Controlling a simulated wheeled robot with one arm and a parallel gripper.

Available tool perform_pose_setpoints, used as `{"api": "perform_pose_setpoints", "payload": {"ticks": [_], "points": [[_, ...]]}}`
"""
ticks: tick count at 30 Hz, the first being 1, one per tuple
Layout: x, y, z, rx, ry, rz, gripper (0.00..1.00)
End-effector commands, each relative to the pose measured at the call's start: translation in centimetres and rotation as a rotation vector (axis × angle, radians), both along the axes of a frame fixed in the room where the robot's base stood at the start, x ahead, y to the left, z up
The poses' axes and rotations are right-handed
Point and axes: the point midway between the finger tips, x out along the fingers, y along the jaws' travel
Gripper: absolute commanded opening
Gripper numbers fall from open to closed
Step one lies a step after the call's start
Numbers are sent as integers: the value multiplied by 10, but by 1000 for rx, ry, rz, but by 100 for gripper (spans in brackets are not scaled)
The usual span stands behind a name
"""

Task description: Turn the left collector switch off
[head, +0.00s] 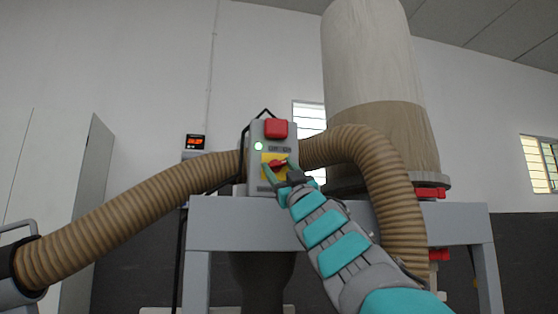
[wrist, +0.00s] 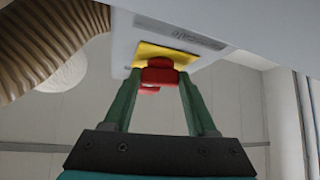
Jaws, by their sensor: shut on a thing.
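A grey control box (head: 254,180) stands on a grey frame in the head view. It has a red block (head: 276,128) at the top, a lit green light (head: 258,146) and a yellow plate (head: 267,158) with a red rotary switch (head: 277,163). My gripper (head: 279,171) reaches up to this switch from the lower right. In the wrist view, its green fingers (wrist: 160,80) are closed on either side of the red switch handle (wrist: 159,75), in front of the yellow plate (wrist: 175,56). The fingers partly hide the switch, and its exact setting is hard to read.
A ribbed brown hose (head: 130,200) runs left from behind the box, and another (head: 385,185) curves down at right beside my arm. A large filter bag (head: 368,60) stands behind. The grey frame (head: 235,212) lies under the box.

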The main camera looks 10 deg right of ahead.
Motion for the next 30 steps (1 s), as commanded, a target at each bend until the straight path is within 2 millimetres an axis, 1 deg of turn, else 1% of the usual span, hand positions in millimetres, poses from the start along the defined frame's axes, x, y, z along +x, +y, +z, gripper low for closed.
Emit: {"api": "perform_pose_setpoints", "payload": {"ticks": [1,15,30], "points": [[0,-2,3,-27,0,-3,2],[1,-6,1,-349,0,-7,2],[0,-5,3,-520,-2,0,2]]}}
